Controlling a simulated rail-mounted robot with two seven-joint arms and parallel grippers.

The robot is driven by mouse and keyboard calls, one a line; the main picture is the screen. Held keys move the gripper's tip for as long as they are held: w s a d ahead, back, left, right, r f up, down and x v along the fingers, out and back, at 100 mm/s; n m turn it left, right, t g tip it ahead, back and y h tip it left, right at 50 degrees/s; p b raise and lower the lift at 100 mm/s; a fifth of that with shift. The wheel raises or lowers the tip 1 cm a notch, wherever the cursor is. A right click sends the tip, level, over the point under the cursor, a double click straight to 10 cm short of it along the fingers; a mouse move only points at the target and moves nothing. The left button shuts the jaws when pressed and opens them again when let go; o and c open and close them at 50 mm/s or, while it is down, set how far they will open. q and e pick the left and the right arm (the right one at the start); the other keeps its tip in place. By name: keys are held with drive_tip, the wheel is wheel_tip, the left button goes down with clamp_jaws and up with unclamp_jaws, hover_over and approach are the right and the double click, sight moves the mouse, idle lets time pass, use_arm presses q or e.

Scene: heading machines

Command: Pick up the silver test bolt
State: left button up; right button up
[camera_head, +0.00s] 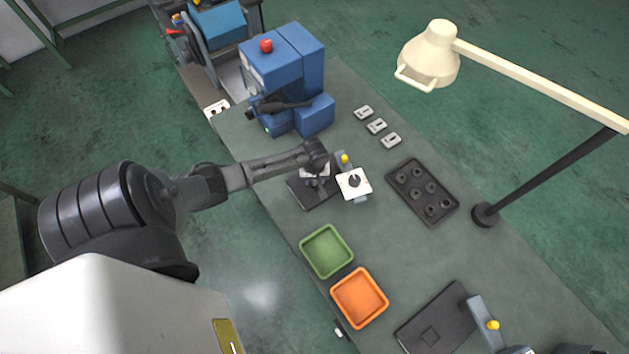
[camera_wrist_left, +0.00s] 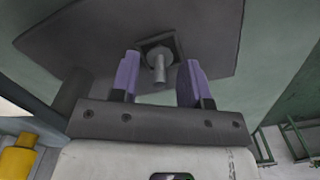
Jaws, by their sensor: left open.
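The silver test bolt (camera_wrist_left: 159,68) shows in the left wrist view, its shank pointing toward the camera from a dark square holder (camera_wrist_left: 172,42) on a dark plate (camera_wrist_left: 85,35). My left gripper (camera_wrist_left: 158,76) is open, with one purple finger on each side of the bolt and a visible gap to both. In the head view my left gripper (camera_head: 316,180) is low over the dark plate (camera_head: 320,200) of a gauge stand (camera_head: 355,184). The bolt cannot be made out there, behind the gripper. My right gripper is not in view.
The gauge stand's yellow knob (camera_head: 344,158) is close beside my left gripper. A green tray (camera_head: 304,255) and an orange tray (camera_head: 335,297) sit toward the front. A black holed tray (camera_head: 408,203), a lamp (camera_head: 430,55) and a blue machine (camera_head: 285,70) stand around the bench.

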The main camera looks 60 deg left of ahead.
use_arm(q)
clamp_jaws()
idle(0.4)
